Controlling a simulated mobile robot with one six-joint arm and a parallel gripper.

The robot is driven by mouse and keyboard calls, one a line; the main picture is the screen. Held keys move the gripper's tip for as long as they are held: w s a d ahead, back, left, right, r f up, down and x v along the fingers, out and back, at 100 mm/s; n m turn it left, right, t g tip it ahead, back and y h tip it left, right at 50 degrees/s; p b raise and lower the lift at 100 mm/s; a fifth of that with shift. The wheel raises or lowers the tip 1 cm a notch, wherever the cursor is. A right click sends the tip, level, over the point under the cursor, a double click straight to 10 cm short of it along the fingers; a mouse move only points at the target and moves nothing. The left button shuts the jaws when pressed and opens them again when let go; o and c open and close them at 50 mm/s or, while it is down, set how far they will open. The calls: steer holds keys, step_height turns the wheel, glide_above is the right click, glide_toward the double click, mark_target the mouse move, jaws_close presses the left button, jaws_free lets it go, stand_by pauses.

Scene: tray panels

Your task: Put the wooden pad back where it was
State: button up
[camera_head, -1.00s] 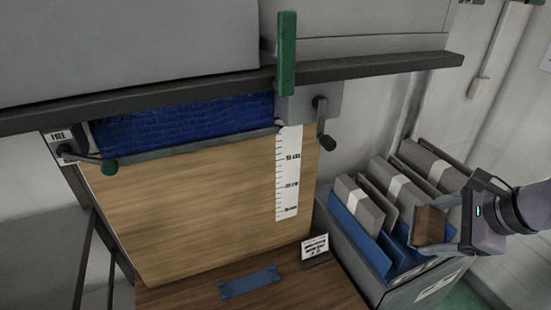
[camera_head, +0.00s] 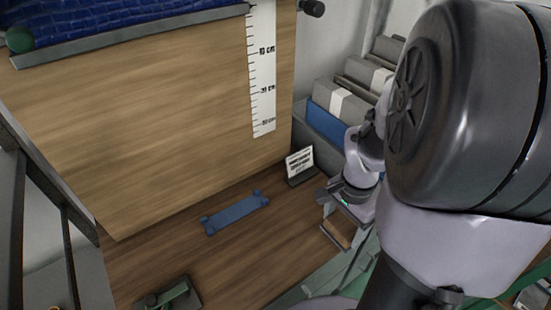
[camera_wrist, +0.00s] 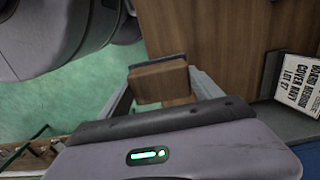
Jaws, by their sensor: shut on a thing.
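The wooden pad (camera_wrist: 158,82) is a small brown block held between the fingers of my gripper (camera_wrist: 160,95) in the wrist view. In the head view, my gripper (camera_head: 343,228) is at the right side of the brown worktop (camera_head: 265,255), with the pad (camera_head: 336,234) partly hidden by the fingers. The pad's height above the worktop cannot be told. A blue piece with small end knobs (camera_head: 236,213) lies on the worktop, left of my gripper. Nothing lies on top of it.
A small printed sign (camera_head: 300,165) stands near the worktop's right edge, close to my gripper. A crate of grey packs (camera_head: 340,104) is behind. A green-handled fitting (camera_head: 172,296) is at the front left. An upright wooden panel (camera_head: 150,130) with a scale (camera_head: 262,70) backs the worktop.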

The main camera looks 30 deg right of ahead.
steer(key=b, duration=0.1)
glide_above(318, 219)
steer(key=shift+s+f, duration=0.35)
steer(key=shift+f, duration=0.05)
steer(key=f+b, duration=0.3)
steer(key=f, duration=0.1)
steer(key=shift+w, duration=0.35)
steer(key=shift+r, duration=0.2)
steer(key=shift+c, duration=0.6)
steer(key=o, duration=1.3)
steer(key=shift+f, duration=0.1)
